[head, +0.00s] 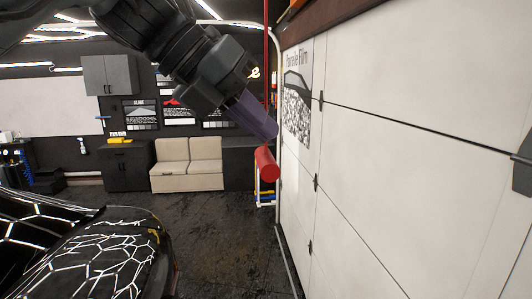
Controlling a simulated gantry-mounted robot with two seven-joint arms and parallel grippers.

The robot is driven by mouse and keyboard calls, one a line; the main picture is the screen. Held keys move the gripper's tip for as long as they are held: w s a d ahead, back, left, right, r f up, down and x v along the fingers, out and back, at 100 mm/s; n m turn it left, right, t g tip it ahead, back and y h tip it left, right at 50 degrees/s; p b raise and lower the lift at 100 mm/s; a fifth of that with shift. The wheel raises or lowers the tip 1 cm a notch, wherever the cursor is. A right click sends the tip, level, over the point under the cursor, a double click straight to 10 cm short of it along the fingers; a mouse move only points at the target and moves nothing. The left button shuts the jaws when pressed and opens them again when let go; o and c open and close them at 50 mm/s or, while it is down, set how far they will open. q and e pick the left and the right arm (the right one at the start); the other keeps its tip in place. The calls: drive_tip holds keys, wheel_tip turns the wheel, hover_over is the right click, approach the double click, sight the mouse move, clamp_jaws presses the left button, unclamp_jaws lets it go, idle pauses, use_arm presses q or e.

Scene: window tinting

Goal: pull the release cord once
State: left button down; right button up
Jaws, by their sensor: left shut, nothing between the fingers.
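The release cord (266,45) is a thin red line hanging from the top of the view beside the white door. A red cylindrical handle (266,163) shows at its lower end, slightly tilted. My left gripper (268,126) comes in from the upper left, with its purplish fingers pointing down and right. Its fingers are shut and empty, and their tips are just above the handle in the picture. The fingers hide part of the cord above the handle. Whether they touch the cord or handle cannot be told. My right gripper is not clearly seen.
The white sectional garage door (400,150) fills the right side, with a pale frame post along its left edge. A black car (85,255) stands at lower left. A beige sofa (187,165) and dark cabinets (127,165) line the back. The dark floor (225,235) between is clear.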

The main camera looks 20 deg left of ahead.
use_arm(q)
drive_tip(key=shift+f, duration=0.15)
drive_tip(key=shift+f, duration=0.3)
idle(0.3)
